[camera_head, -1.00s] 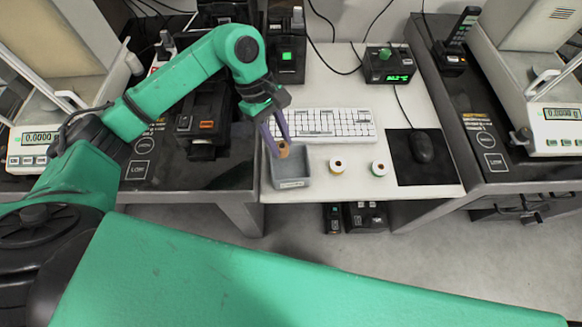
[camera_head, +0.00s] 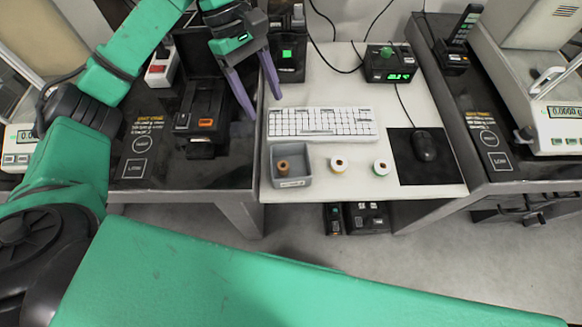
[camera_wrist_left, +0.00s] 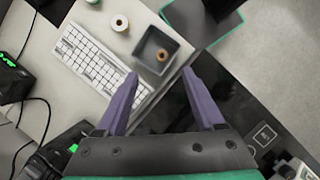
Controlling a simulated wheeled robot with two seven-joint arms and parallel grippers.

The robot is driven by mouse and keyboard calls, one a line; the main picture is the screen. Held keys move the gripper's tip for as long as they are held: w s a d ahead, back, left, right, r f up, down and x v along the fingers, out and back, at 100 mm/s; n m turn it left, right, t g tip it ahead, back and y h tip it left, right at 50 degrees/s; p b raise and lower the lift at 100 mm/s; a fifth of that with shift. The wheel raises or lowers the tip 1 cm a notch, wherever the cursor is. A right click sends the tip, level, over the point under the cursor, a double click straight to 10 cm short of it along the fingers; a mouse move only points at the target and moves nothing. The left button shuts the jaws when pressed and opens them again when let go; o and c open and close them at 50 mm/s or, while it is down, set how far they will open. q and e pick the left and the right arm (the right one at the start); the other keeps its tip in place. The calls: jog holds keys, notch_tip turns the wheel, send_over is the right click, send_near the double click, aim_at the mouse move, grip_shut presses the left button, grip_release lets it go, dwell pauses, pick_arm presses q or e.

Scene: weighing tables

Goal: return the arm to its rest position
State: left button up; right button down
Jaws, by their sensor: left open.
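My left gripper (camera_head: 263,101) is open and empty, raised near the left edge of the white table, above and behind the grey tray. Its two purple fingers also show spread apart in the left wrist view (camera_wrist_left: 166,100). The left arm is folded along the left side of the head view. A brown spool (camera_head: 283,167) stands in the small grey tray (camera_head: 293,183); the spool shows in the wrist view too (camera_wrist_left: 162,55). No finger touches it. My right gripper is in neither view.
A white keyboard (camera_head: 322,123) lies behind the tray. Two white spools (camera_head: 337,165) (camera_head: 380,168) stand right of it. A black mouse (camera_head: 423,147) rests on a dark mat. A black box with a green display (camera_head: 390,65) stands behind. Weighing scales flank the table.

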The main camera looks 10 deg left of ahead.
pick_arm(q)
jog(key=v, duration=0.4)
dwell(0.3)
